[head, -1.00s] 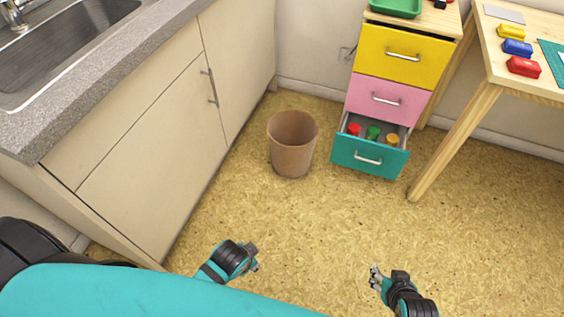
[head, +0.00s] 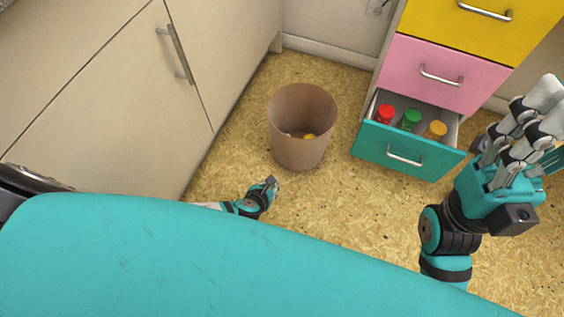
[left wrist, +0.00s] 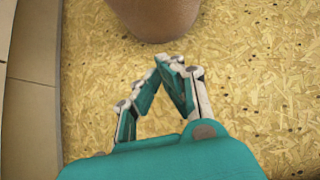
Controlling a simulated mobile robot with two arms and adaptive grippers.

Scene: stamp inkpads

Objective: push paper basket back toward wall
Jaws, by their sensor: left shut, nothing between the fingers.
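The brown paper basket (head: 300,152) stands upright on the floor between the cream cabinet and the drawer unit. Small yellow items lie inside it. Its lower part also shows at the top of the left wrist view (left wrist: 155,18). My left gripper (head: 272,182) is low over the floor, just in front of the basket. In the left wrist view its fingers (left wrist: 170,62) are closed together and empty, with a small gap of floor visible before the basket. My right gripper (head: 525,125) is raised at the right, away from the basket; its finger opening is unclear.
The cream cabinet (head: 105,120) borders the basket's left side. The teal drawer (head: 405,158), pulled open with red, green and orange items, is on its right. The wall (head: 330,22) is behind, with free floor (head: 318,70) between it and the basket.

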